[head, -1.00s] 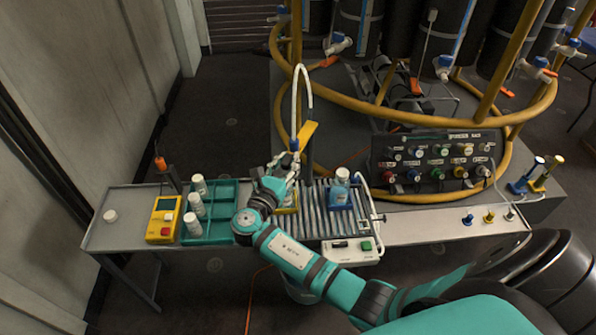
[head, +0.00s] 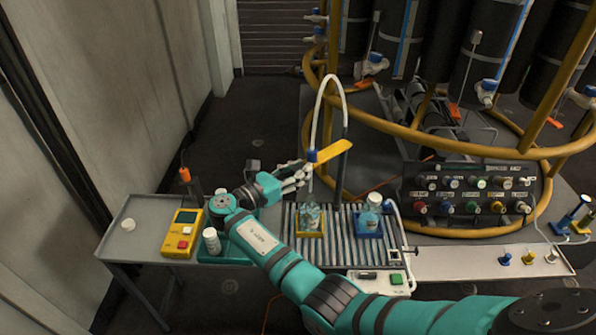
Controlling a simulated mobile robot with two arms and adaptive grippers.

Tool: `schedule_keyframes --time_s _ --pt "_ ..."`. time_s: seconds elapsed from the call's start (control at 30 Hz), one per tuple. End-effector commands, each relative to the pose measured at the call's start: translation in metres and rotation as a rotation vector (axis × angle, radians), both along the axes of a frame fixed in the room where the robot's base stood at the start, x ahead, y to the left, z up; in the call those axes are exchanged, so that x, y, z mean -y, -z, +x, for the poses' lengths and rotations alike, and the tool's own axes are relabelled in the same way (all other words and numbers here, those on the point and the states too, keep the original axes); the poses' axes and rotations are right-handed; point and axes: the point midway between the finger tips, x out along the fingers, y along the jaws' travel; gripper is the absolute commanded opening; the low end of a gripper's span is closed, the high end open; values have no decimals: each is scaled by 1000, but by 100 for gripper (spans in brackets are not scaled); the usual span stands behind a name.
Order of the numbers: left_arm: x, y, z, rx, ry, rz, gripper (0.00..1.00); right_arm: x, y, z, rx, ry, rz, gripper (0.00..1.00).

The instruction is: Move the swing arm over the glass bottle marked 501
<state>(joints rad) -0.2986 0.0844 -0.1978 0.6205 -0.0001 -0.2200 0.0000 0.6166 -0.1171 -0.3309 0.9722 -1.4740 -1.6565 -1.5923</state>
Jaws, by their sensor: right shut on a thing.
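The swing arm (head: 332,151) is a yellow bar with a blue collar, an arched white hose and a thin tube hanging down. My right gripper (head: 303,172) is shut at the swing arm's collar end, its fingers beside the blue collar. A clear glass bottle (head: 311,214) stands in a yellow holder (head: 309,233) on the roller conveyor, just below and in front of the tube. Another bottle (head: 372,218) with a white cap sits in a blue holder (head: 368,235) to its right. No 501 marking is readable. My left gripper is not in view.
A teal rack (head: 222,255) with a white bottle (head: 212,241) is partly hidden by my right arm. A yellow handheld device (head: 182,233) lies left of it. A control panel (head: 470,188) and yellow pipe rings stand behind, to the right.

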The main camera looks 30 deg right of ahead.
Motion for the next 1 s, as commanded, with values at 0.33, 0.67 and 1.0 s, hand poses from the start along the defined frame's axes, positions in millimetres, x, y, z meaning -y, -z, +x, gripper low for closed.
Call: schedule_keyframes --time_s 0.33,0.67,1.0 --pt "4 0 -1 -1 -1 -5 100 3 -3 1 5 3 -5 44" --pt "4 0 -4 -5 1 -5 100 -3 -2 -1 3 1 -2 44" --pt "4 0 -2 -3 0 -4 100 -54 -1 -14 2 1 -3 44"
